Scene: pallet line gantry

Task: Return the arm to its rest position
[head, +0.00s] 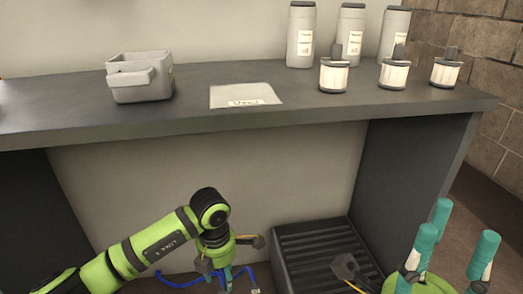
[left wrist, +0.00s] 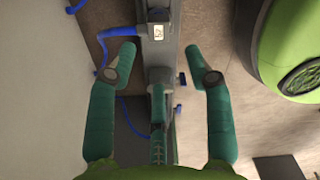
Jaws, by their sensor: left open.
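My left arm reaches in from the lower left in the head view and bends down at the wrist, in front of the workbench. My left gripper (head: 226,277) hangs below bench height and its fingers are mostly hidden there. In the left wrist view my left gripper (left wrist: 163,68) is open, its teal fingers wide apart with nothing held between them. My right gripper (head: 452,245) is at the lower right of the head view, with teal fingers pointing up, spread apart and empty.
The dark workbench (head: 220,122) spans the view. On it are a grey bin (head: 140,84), a flat labelled plate (head: 240,95), several grey bottles (head: 301,35) and three white-and-dark canisters (head: 334,77). A black ribbed platform (head: 318,262) stands low between my grippers.

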